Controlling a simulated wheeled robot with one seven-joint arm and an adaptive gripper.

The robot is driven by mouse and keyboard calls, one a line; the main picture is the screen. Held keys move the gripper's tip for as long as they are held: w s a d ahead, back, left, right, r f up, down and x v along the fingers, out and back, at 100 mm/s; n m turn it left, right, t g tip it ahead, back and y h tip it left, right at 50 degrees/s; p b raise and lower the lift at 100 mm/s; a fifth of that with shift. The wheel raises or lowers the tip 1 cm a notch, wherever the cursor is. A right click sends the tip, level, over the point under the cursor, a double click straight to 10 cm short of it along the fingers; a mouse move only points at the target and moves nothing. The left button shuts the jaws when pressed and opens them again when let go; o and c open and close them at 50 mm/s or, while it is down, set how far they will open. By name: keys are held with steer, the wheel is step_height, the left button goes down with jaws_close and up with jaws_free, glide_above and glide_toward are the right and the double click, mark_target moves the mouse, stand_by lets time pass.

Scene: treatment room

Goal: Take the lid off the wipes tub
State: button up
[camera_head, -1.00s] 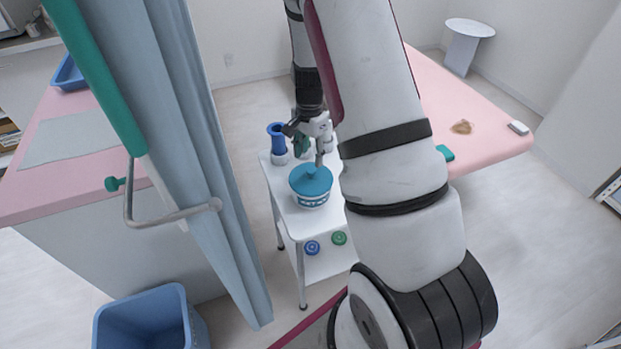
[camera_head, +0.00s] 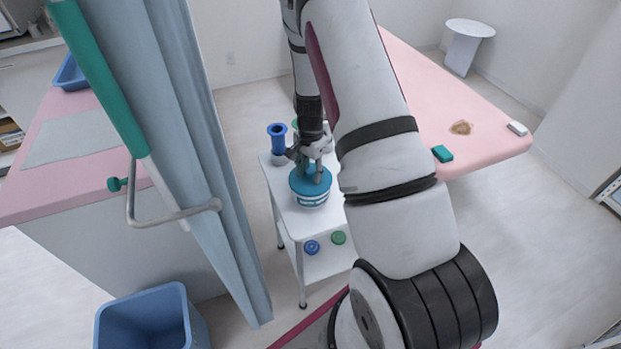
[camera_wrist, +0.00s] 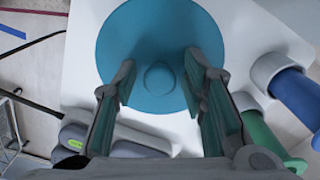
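The wipes tub (camera_head: 311,200) stands upright on the white trolley, a round container with a pale patterned side. Its teal lid (camera_head: 304,184) is on top. In the wrist view the lid (camera_wrist: 132,40) is a large teal disc with a round knob (camera_wrist: 158,78) at its middle. My gripper (camera_head: 314,174) is right above the lid, pointing down. In the wrist view my gripper (camera_wrist: 158,76) is open, one finger on each side of the knob with a gap on both sides. Whether the fingertips touch the lid cannot be told.
The white trolley (camera_head: 290,222) has a blue bottle-like item (camera_head: 278,140) behind the tub, and blue and green discs on its lower shelf. In the wrist view a grey device (camera_wrist: 110,140) lies near the left finger. A curtain (camera_head: 190,150) hangs at left; a pink bed (camera_head: 485,140) stands at right.

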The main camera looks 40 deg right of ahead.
jaws_close()
steer(key=shift+r, duration=0.15)
